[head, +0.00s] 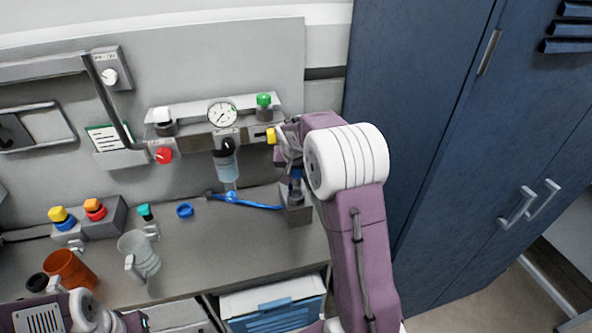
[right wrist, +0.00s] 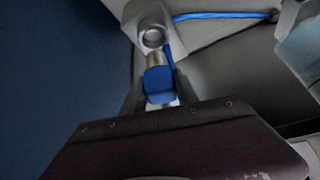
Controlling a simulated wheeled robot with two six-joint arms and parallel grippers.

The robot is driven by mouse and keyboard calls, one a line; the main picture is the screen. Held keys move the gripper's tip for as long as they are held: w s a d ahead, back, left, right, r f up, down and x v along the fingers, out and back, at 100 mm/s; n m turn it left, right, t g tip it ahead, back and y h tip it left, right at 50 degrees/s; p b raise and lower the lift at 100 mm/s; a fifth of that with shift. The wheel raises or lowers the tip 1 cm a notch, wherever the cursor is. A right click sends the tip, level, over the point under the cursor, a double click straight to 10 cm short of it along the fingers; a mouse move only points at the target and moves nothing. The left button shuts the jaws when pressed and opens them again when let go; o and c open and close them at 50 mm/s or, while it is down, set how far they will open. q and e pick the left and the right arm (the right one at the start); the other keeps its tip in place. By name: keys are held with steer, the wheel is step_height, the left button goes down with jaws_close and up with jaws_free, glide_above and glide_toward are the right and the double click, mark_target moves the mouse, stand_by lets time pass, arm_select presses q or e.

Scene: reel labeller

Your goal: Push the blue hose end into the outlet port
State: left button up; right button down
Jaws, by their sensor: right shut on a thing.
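My right gripper (right wrist: 160,92) is shut on the blue hose end (right wrist: 158,84), with a dark finger on each side of it. Its metal tip (right wrist: 155,61) points at a round metal ring (right wrist: 153,38) on a light grey block; tip and ring overlap in this view, so I cannot tell whether it is inside. In the head view, the grey block (head: 299,216) stands on the bench directly below my right gripper (head: 295,178), mostly covered by it. The blue hose (head: 255,204) lies on the bench to the left. I cannot tell for sure which fitting is the outlet port.
A panel with a gauge (head: 222,114), a red knob (head: 164,155) and a green knob (head: 263,100) stands behind. A clear jug (head: 138,255), an orange cup (head: 70,268) and a blue ring (head: 185,210) are on the bench. A blue cabinet (head: 440,120) closes off the right.

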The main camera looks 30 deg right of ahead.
mark_target(296, 184)
steer(key=shift+f+b, duration=2.85)
steer(key=shift+f, duration=0.45)
steer(key=shift+f+b, duration=0.3)
steer(key=shift+b, duration=0.15)
steer(key=shift+s+f, duration=0.1)
steer(key=shift+f, duration=0.05)
steer(key=c, duration=0.9)
jaws_free()
steer(key=shift+a, duration=0.1)
steer(key=shift+o, duration=0.2)
steer(key=shift+a, duration=0.15)
steer(key=shift+f, duration=0.1)
steer(key=v, duration=0.9)
steer(key=shift+r, duration=0.3)
